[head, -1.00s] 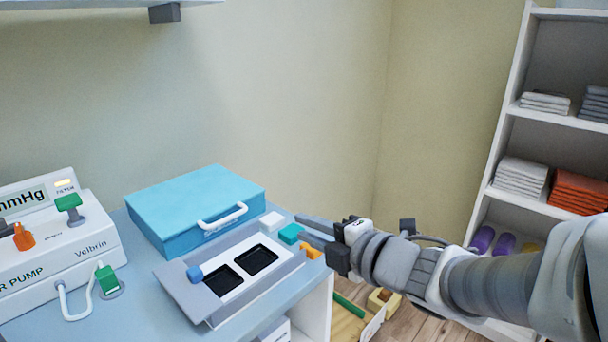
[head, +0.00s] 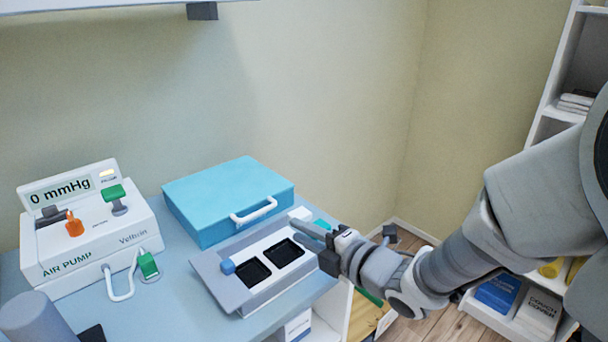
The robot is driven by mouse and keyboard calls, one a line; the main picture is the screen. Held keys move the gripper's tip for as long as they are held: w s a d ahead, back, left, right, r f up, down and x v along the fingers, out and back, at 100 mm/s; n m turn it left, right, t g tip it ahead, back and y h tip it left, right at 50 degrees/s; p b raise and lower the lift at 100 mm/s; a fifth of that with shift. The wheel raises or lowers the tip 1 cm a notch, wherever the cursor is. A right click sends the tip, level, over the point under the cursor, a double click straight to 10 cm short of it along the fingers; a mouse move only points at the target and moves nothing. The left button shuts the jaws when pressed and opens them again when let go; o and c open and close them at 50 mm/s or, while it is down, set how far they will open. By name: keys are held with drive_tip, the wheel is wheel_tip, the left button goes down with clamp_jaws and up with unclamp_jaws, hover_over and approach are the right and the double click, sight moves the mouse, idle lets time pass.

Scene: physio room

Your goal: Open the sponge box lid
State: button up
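A turquoise box (head: 228,193) with a closed flat top stands on the light blue tabletop against the wall. I take it to be the sponge box. Its white handle (head: 254,211) is on the front side, facing the grey tray. My gripper (head: 298,228) is to the right of the box and handle, low over the right end of the tray and apart from the box. Its fingers point left. They overlap in this view, so the gap between them is unclear. I see nothing held.
A grey tray (head: 211,278) with two black recesses and a blue knob (head: 227,267) lies in front of the box. A white block (head: 300,213) and a teal piece (head: 322,225) are by my gripper. An air pump (head: 88,225) stands left. A shelf overhangs above.

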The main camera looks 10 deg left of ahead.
sight(267, 225)
drive_tip(key=shift+w+a+r+p, duration=0.1)
drive_tip(key=shift+w+a+p, duration=0.1)
drive_tip(key=shift+p, duration=0.2)
drive_tip(key=b+x, duration=0.1)
drive_tip(key=x, duration=0.5)
drive_tip(key=b+x, duration=0.1)
drive_tip(key=x, duration=0.4)
drive_tip(key=shift+w+a+f, duration=0.2)
drive_tip(key=shift+f, duration=0.1)
clamp_jaws()
idle(0.5)
